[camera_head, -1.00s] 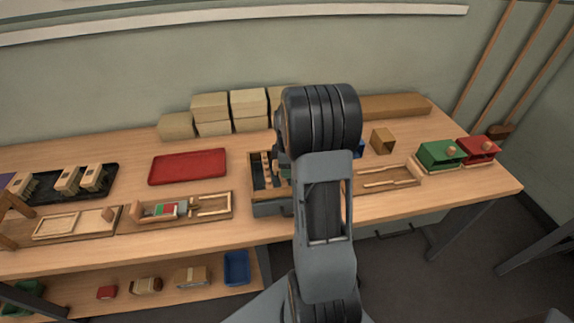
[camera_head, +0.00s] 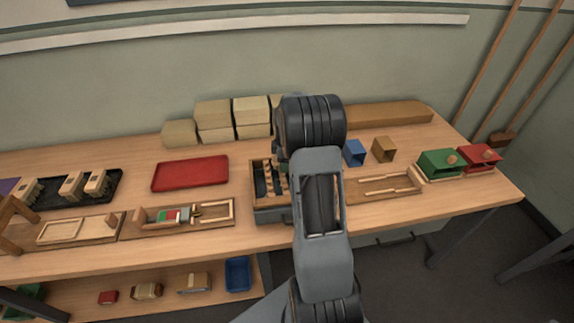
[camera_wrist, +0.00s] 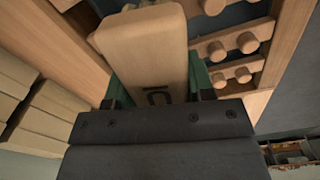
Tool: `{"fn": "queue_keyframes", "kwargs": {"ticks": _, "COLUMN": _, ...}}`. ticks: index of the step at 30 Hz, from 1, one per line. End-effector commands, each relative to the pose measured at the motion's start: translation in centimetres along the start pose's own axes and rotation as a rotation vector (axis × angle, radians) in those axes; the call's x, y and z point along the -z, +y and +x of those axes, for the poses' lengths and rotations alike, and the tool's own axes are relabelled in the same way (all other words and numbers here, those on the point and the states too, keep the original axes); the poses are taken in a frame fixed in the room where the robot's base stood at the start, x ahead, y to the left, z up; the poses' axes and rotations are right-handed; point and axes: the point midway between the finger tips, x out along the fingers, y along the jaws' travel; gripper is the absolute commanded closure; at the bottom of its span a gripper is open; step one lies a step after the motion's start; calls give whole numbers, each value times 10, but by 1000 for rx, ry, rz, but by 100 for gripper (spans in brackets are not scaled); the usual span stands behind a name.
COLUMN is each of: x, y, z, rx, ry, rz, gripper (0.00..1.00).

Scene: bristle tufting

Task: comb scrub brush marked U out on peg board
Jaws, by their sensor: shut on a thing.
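The scrub brush (camera_wrist: 145,45) is a pale wooden block with a dark mark that looks like a U near its lower end in the wrist view. My gripper (camera_wrist: 158,88) is shut on it, with green fingers on either side. The peg board (camera_wrist: 235,55) has rows of round wooden pegs just right of the brush, inside a wooden frame. The brush's bristles are hidden, so I cannot tell whether they touch the pegs. In the head view, the peg board (camera_head: 268,178) shows left of my arm, which hides my gripper and the brush.
A red tray (camera_head: 190,174) lies left of the peg board. Several tan blocks (camera_head: 215,115) stand behind. A blue box (camera_head: 354,153) and brown box (camera_head: 384,149) sit to the right, with green (camera_head: 440,163) and red (camera_head: 480,157) boxes farther right. Front left, a wooden tray (camera_head: 215,211) holds small pieces.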

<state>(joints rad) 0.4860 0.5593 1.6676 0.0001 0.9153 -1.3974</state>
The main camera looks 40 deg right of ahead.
Motion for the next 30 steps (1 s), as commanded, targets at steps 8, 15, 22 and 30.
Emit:
{"fn": "queue_keyframes", "kwargs": {"ticks": 8, "x": 3, "y": 15, "z": -2, "rx": -1, "ry": 0, "rz": 0, "gripper": 70}}
{"fn": "queue_keyframes", "kwargs": {"ticks": 15, "x": 4, "y": 16, "z": -6, "rx": -1, "ry": 0, "rz": 0, "gripper": 70}}
{"fn": "queue_keyframes", "kwargs": {"ticks": 22, "x": 3, "y": 16, "z": -22, "rx": -1, "ry": 0, "rz": 0, "gripper": 70}}
{"fn": "queue_keyframes", "kwargs": {"ticks": 30, "x": 3, "y": 16, "z": -46, "rx": -3, "ry": 0, "rz": 0, "gripper": 70}}
